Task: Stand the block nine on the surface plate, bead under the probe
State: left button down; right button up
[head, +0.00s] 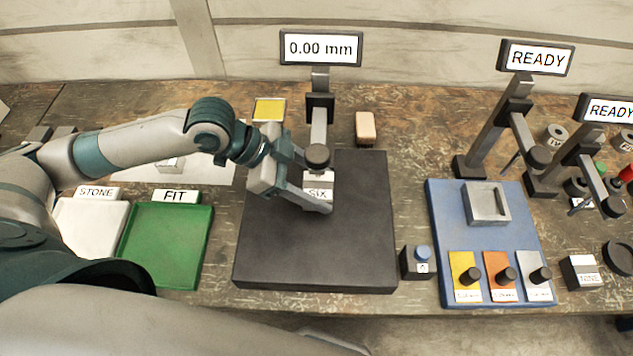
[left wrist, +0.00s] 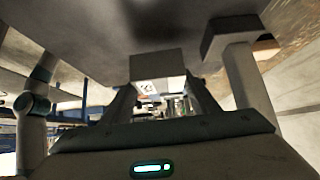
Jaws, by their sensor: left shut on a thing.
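The block nine (head: 580,272), a small pale block with a NINE label, stands at the right front of the bench. The dark surface plate (head: 345,250) lies in the middle. The probe (head: 318,155) hangs over it from a post with a 0.00 mm display (head: 321,48). My left gripper (head: 316,187) is shut on a pale block labelled SIX (head: 319,178), at the plate under or close to the probe. This block also shows between the fingers in the left wrist view (left wrist: 158,66). I cannot make out a bead. My right gripper is out of view.
A green FIT tray (head: 168,255) and a white STONE tray (head: 82,245) are at left. A blue mat (head: 440,235) holds a grey square part and several knobbed pieces. A small button box (head: 417,265) sits beside the plate. Stands with READY displays (head: 537,58) are at right.

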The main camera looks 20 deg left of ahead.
aim_at(317, 195)
pick_arm(q)
jog(key=shift+f, duration=0.45)
jog(key=shift+f+p, duration=0.6)
jog(key=shift+f, duration=0.55)
jog(key=c, duration=0.7)
grip_release()
jog(key=shift+f, duration=0.15)
jog(key=shift+s, duration=0.1)
jog(key=b+v, duration=0.2)
jog(key=v, duration=1)
